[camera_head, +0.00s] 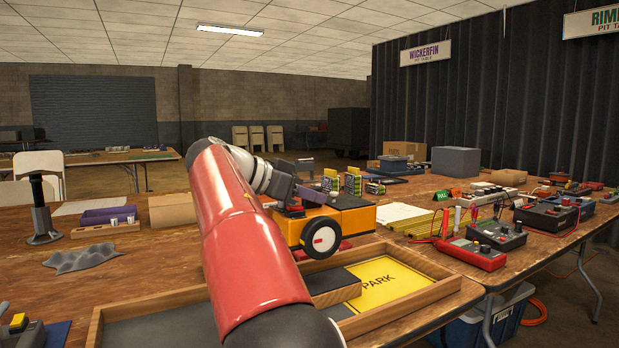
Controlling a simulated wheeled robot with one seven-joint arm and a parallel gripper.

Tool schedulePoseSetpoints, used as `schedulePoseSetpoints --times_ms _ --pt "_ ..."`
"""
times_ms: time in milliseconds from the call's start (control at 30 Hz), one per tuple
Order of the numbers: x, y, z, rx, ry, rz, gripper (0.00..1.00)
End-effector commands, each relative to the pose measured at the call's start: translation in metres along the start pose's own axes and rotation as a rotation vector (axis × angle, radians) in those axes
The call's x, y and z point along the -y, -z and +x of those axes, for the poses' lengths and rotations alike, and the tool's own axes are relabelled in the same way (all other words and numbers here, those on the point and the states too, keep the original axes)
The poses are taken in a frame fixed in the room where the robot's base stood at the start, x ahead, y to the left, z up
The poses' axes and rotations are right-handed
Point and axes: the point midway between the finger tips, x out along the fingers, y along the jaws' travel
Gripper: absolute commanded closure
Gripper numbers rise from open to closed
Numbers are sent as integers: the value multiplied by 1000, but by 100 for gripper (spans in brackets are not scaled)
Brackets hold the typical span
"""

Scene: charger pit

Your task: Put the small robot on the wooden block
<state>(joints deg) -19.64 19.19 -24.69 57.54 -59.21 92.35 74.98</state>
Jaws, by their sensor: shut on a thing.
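The small robot (350,221) is an orange-yellow box with a dark top and a black-and-white wheel. My gripper (312,197) is shut on its upper left part. The small robot shows above and behind the far side of a wood-rimmed tray (398,317); I cannot tell whether it touches anything below. The wooden block (334,297), with a dark top and striped wood side, lies inside the tray, nearer to me than the small robot. My red arm hides the block's left part and much of the tray.
A yellow PARK plate (386,284) lies in the tray's right part. Beyond are yellow-edged sheets (403,217), a red meter (472,254) with cables, and a cardboard box (175,210). The table's right front edge is close to the tray.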

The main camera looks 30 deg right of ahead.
Motion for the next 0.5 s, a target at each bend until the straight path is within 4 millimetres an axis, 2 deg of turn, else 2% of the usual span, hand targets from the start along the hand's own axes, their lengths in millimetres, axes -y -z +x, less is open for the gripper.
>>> schedulePoseSetpoints --times_ms 33,200,500 --pt "-1 -11 5 -2 2 0 100" --pt "-1 -35 15 -2 3 1 100" --pt "-1 -55 23 -3 2 3 100"
